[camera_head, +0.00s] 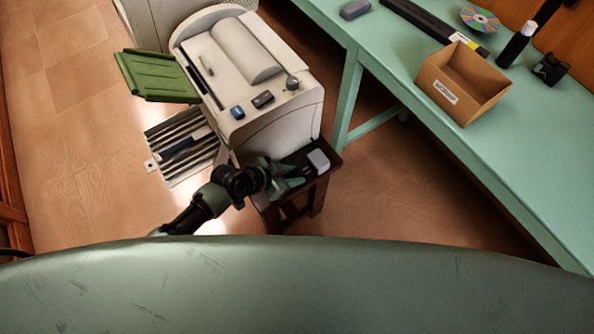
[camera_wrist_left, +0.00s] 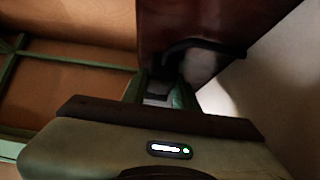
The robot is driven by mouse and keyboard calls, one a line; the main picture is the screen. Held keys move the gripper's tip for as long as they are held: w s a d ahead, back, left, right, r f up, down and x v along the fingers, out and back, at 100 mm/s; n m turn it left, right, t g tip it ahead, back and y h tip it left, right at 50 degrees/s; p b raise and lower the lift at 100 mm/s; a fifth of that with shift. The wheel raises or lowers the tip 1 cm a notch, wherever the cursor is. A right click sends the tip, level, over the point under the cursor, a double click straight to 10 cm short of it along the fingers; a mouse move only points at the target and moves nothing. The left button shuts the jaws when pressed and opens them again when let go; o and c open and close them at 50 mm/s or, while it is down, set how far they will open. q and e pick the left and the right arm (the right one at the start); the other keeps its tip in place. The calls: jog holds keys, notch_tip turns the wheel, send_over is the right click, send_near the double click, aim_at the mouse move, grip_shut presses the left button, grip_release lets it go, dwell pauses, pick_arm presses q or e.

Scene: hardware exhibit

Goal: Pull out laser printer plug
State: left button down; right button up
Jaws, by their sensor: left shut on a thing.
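The laser printer (camera_head: 262,118) is a cream machine with a green tray, standing left of the green table. My left gripper (camera_head: 292,177) is beside the printer's near corner, over a small dark stool (camera_head: 272,209). In the left wrist view, my left gripper (camera_wrist_left: 163,97) is shut on a dark plug (camera_wrist_left: 168,72), and a black cable (camera_wrist_left: 205,44) curves away from it to the right. In the head view the plug is hidden or too small to make out. Whether it still sits in a socket cannot be told. My right gripper is in neither view.
A pale grey block (camera_head: 318,161) lies on the stool just past my left gripper. The green table (camera_head: 430,110) on the right holds a cardboard box (camera_head: 463,100), a disc (camera_head: 480,19) and dark items. A floor grate (camera_head: 180,150) lies left of the printer. Floor right of the stool is clear.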

pick_arm(q)
jog(key=c, duration=1.1)
grip_release()
jog(key=shift+s+a+f, duration=0.15)
jog(key=shift+a, duration=0.1)
jog(key=shift+r, duration=0.2)
jog(key=shift+s+a+r, duration=0.2)
jog(key=shift+a+r, duration=0.1)
jog(key=p+v, duration=0.1)
jog(key=v, duration=0.5)
jog(key=shift+s+a+r, duration=0.2)
jog(key=shift+a+r, duration=0.05)
